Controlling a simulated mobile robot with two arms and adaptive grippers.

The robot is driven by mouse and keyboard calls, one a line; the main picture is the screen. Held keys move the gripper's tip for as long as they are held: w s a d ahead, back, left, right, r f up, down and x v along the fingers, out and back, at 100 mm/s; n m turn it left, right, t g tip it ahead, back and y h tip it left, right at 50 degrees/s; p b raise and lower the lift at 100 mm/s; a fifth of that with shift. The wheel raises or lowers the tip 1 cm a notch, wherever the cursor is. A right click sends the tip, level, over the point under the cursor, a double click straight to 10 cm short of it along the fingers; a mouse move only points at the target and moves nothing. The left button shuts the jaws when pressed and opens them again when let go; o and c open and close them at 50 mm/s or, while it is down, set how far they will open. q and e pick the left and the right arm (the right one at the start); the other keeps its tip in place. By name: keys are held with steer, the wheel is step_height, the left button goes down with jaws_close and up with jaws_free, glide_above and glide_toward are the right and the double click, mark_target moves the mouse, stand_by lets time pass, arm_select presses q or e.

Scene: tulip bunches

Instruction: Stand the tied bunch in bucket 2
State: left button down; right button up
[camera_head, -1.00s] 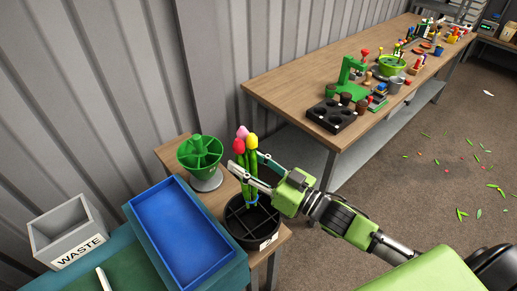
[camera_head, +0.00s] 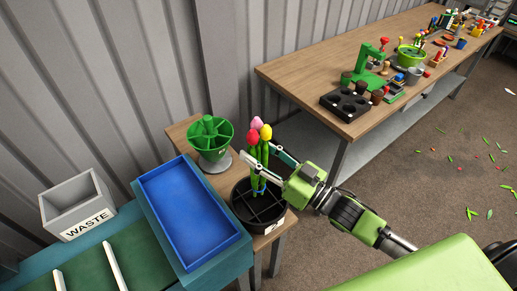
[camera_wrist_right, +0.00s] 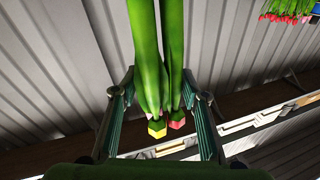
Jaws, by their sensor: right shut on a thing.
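The tied bunch (camera_head: 262,172) has green stems, red, pink and yellow tulip heads and a blue tie low on the stems. It stands roughly upright. My right gripper (camera_head: 262,159) is shut on its stems below the heads. In the right wrist view the stems (camera_wrist_right: 160,70) run between my two fingers (camera_wrist_right: 158,105). The black divided bucket (camera_head: 272,222), with a white label that seems to read 2, is directly below. The stem ends overlap its opening; I cannot tell whether they touch its floor. My left gripper is out of view.
A green divided bucket (camera_head: 210,138) stands behind left on the small wooden stand. A blue tray (camera_head: 190,205) and a grey WASTE bin (camera_head: 80,205) are at left. A cluttered workbench (camera_head: 300,75) stands at back right. Leaf scraps lie on the floor.

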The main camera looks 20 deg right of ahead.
mark_target(259, 182)
steer(key=shift+f+b, duration=4.4)
steer(key=shift+f, duration=2.1)
steer(key=o, duration=1.3)
steer(key=shift+s+d, duration=0.1)
steer(key=shift+d, duration=0.05)
steer(key=shift+r+p+v, duration=0.3)
steer(key=shift+p+v, duration=0.35)
steer(key=shift+v, duration=0.8)
steer(key=shift+r+p+v, duration=0.3)
steer(key=shift+p+v, duration=0.3)
steer(key=shift+v, duration=0.8)
steer(key=shift+r+p+v, duration=0.3)
steer(key=shift+p+v, duration=0.35)
steer(key=shift+v, duration=0.8)
